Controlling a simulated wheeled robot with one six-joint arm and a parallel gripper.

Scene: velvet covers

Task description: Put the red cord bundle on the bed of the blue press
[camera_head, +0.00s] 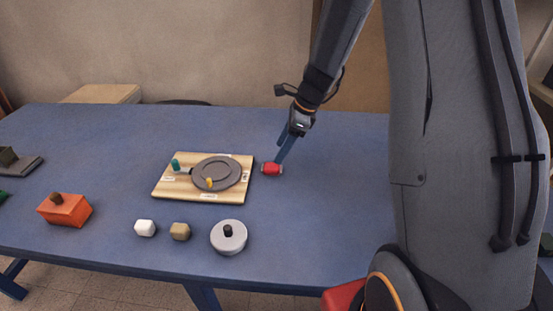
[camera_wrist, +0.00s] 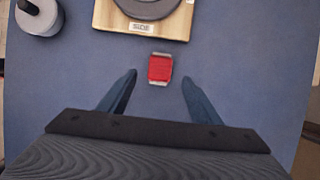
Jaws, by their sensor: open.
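The red cord bundle (camera_head: 272,169) lies on the blue table just right of a wooden board. It has pale ends, and in the wrist view the bundle (camera_wrist: 160,69) sits just beyond and between my fingertips. My gripper (camera_head: 281,156) is open and empty, with its blue fingers pointing down close to the bundle; it also shows in the wrist view (camera_wrist: 159,78). I cannot make out a blue press in either view. A dark block on a grey plate (camera_head: 20,164) is cut off at the left edge, and I cannot tell what it is.
The wooden board (camera_head: 207,196) carries a round grey plate (camera_head: 228,169) and teal and yellow knobs. An orange box (camera_head: 65,210), a white block (camera_head: 145,228), a tan block (camera_head: 180,231) and a grey knobbed cylinder (camera_head: 229,237) stand nearer the front. The table right of the bundle is clear.

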